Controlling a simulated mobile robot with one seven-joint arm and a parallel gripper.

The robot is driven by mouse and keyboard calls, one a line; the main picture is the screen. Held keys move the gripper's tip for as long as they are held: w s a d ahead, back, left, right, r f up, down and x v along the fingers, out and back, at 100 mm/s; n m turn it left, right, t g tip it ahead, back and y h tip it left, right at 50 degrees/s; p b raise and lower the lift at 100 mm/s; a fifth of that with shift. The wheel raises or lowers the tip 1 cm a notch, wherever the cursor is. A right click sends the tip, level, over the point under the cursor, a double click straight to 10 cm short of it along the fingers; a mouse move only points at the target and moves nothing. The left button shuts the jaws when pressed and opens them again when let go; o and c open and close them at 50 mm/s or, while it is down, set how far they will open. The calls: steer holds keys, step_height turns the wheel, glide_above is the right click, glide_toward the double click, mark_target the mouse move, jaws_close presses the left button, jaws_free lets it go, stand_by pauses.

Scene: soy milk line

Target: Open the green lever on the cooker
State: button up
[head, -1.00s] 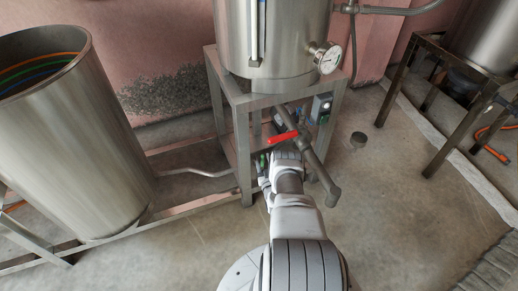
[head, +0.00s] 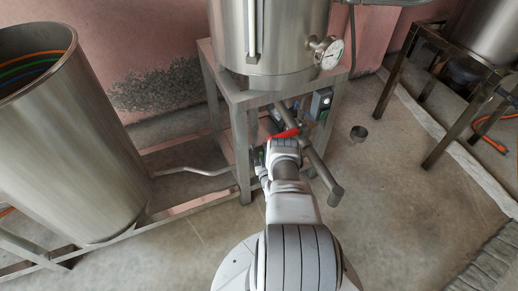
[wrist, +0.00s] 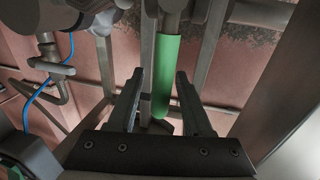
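The cooker (head: 285,45) is a steel vessel on a metal stand at the upper middle of the head view. In the wrist view the green lever (wrist: 168,75) hangs as an upright green bar. In the head view my arm hides the fingers, and the green lever is not clearly visible.
A red lever (head: 284,134) sits on the outlet pipe (head: 318,170), right by my wrist. The stand (head: 241,150) has legs close to my arm. A large open steel tank (head: 70,140) stands at left.

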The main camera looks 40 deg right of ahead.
jaws_close()
stand_by(1.2)
